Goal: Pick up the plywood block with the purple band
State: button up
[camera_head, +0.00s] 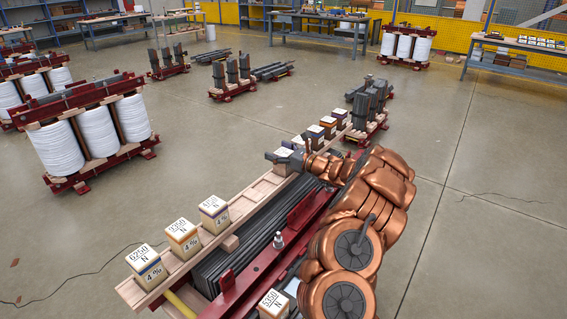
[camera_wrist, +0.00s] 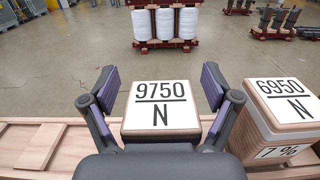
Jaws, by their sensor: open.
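My gripper (camera_wrist: 158,88) is open, with one finger on each side of a block with a white top marked 9750 N (camera_wrist: 161,107). The band on that block is hidden in the wrist view. In the head view my gripper (camera_head: 285,160) is over the wooden rail, at a white-topped block (camera_head: 284,152) whose band I cannot make out. A block with a purplish band (camera_head: 214,212) stands nearer on the rail, left of my gripper. Blocks with an orange band (camera_head: 183,237) and a blue band (camera_head: 147,267) stand beyond it to the left.
A 6950 N block (camera_wrist: 286,112) stands close right of my gripper. Several more blocks (camera_head: 314,131) continue along the rail (camera_head: 245,203). Dark stacked core plates (camera_head: 255,240) and a red beam (camera_head: 265,262) lie beside it. A 5350 N block (camera_head: 272,304) is at the front.

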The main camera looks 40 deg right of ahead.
jog(key=c, duration=1.2)
jog(key=shift+r, duration=0.1)
jog(key=shift+c, duration=0.3)
